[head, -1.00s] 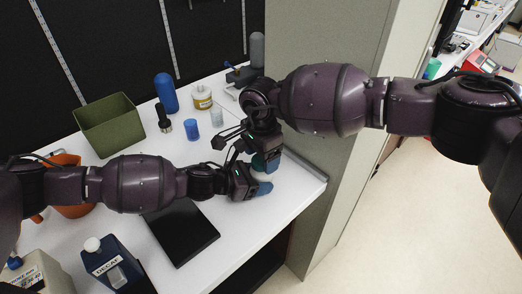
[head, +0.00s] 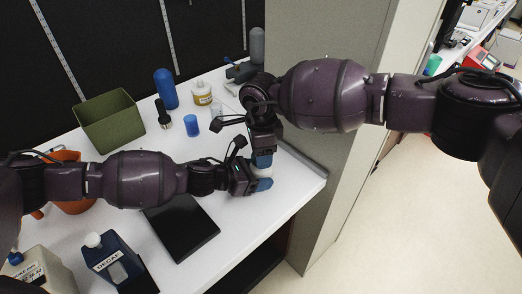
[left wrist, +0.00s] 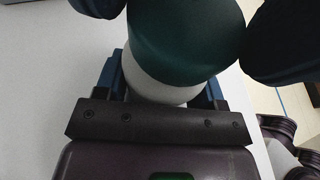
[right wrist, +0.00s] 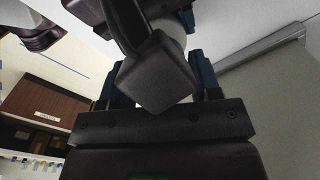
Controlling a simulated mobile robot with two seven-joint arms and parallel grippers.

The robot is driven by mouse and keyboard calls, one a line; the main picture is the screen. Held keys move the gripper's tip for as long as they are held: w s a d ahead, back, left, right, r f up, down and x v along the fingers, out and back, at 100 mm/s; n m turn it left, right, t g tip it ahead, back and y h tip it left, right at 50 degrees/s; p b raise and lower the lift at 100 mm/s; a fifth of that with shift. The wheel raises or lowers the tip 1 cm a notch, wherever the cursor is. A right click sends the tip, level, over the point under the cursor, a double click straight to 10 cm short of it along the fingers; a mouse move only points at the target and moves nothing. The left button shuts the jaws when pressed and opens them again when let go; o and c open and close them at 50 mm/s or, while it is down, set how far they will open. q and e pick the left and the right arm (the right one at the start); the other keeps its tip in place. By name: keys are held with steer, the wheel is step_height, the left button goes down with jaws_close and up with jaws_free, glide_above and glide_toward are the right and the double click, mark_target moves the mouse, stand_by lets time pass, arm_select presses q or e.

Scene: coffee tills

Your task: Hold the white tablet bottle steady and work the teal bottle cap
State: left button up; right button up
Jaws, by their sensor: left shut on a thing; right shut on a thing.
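The white tablet bottle (left wrist: 158,88) stands upright on the counter between the blue fingers of my left gripper (head: 264,182), which is shut on it. The teal bottle cap (left wrist: 190,42) sits on top of the bottle in the left wrist view. My right gripper (head: 263,160) comes down from above and is shut on the cap, with a dark finger on each side of it in the left wrist view. In the head view the grippers hide most of the bottle and the cap.
A black flat pad (head: 182,229) lies left of the grippers. A blue cup (head: 191,125), a yellow-labelled jar (head: 202,94), a blue bottle (head: 165,88) and a green bin (head: 109,121) stand further back. A DECAF container (head: 110,262) is in front. The counter's raised edge (head: 305,161) is close on the right.

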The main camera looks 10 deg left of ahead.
steer(key=shift+m, duration=0.9)
steer(key=o, duration=1)
step_height(320, 180, up, 12)
arm_select(q)
steer(key=o, duration=1.3)
steer(key=shift+c, duration=0.2)
steer(key=shift+a, duration=0.1)
